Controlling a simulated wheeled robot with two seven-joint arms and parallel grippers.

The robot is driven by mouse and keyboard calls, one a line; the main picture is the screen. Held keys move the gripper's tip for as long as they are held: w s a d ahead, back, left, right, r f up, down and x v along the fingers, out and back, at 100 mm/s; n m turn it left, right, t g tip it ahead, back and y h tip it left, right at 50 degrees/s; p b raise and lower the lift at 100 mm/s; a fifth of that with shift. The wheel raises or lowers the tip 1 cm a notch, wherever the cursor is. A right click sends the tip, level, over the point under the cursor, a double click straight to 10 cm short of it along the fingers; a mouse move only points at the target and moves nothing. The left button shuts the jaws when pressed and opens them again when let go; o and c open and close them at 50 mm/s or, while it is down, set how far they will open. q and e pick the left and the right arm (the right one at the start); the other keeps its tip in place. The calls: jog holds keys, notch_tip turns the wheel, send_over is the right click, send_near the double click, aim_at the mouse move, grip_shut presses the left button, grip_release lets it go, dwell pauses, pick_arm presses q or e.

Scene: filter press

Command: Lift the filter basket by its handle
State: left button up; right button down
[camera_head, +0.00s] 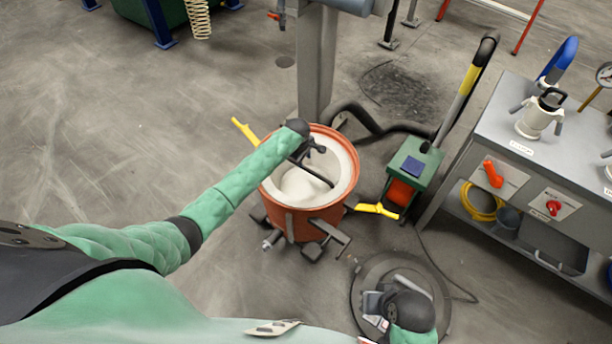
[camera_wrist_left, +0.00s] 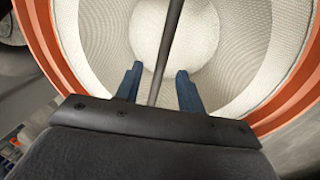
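The filter basket (camera_head: 345,163) is a pale mesh bowl inside an orange round housing (camera_head: 290,222). Its handle (camera_head: 318,177) is a thin dark bar across the opening. My left gripper (camera_head: 312,146) is over the housing. In the left wrist view, my left gripper (camera_wrist_left: 159,73) is open, its two blue fingers apart on either side of the handle (camera_wrist_left: 168,40). Gaps show on both sides of the bar; I cannot tell whether the fingertips reach its depth. The mesh basket (camera_wrist_left: 250,45) shows behind. My right gripper (camera_head: 374,304) is low in the head view, away from the basket; its finger opening is unclear.
Yellow levers (camera_head: 377,210) stick out beside the housing. A green and orange pump unit (camera_head: 411,170) with a tall handle stands to its right. A grey workbench (camera_head: 570,150) with valves is at far right. A column (camera_head: 316,60) rises behind. Floor at left is open.

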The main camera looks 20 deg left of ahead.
aim_at(306, 168)
pick_arm(q)
jog(key=shift+w+d+f, duration=0.15)
jog(key=shift+f, duration=1.1)
jog(key=shift+w+d+f, duration=0.1)
jog(key=shift+f, duration=1.2)
jog(key=shift+w+d+f, duration=0.15)
jog(key=shift+f, duration=1.1)
grip_shut()
